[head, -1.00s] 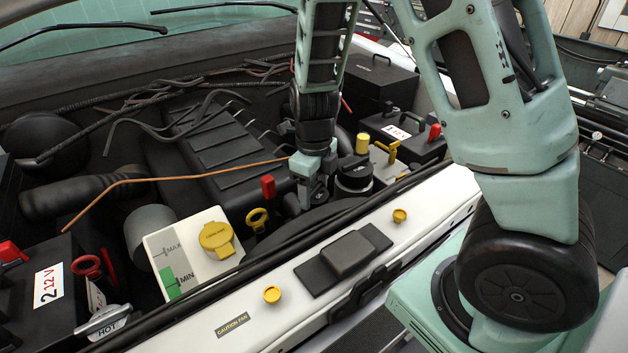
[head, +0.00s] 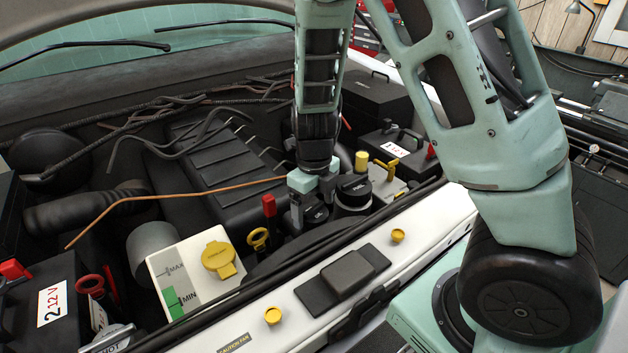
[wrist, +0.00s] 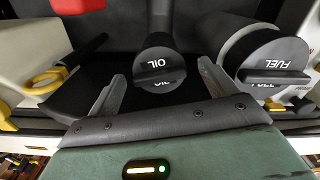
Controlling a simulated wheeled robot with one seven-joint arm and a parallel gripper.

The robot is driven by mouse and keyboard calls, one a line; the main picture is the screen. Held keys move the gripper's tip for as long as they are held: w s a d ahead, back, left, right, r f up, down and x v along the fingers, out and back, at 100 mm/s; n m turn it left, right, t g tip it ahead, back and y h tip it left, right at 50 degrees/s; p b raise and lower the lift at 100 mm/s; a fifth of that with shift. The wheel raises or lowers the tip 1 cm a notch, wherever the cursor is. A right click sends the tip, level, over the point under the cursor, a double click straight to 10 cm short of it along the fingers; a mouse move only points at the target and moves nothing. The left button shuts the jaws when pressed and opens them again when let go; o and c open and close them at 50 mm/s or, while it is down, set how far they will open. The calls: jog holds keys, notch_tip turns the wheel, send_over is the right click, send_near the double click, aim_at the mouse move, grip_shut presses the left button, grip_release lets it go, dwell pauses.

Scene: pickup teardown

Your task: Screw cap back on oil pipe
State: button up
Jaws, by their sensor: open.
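The black oil cap (wrist: 155,72), marked OIL, sits at the end of the dark oil pipe (wrist: 160,18) in the wrist view. It also shows low beside my fingers in the head view (head: 316,213). I cannot tell how tightly it is screwed on. My gripper (wrist: 160,80) is open, with one grey finger on each side of the cap and a gap beside it. In the head view my gripper (head: 312,206) points down over the cap, which is partly hidden by the fingers.
The black fuel cap (wrist: 273,62) stands close on the right. A red-handled dipstick (head: 269,206) and a yellow ring (head: 258,238) are close on the left. The white coolant tank (head: 180,270) lies further left. The white front rail (head: 290,310) runs along the near side.

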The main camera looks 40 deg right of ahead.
aim_at(315, 208)
notch_tip(315, 208, up, 17)
dwell(0.4)
jog(key=shift+s, duration=0.1)
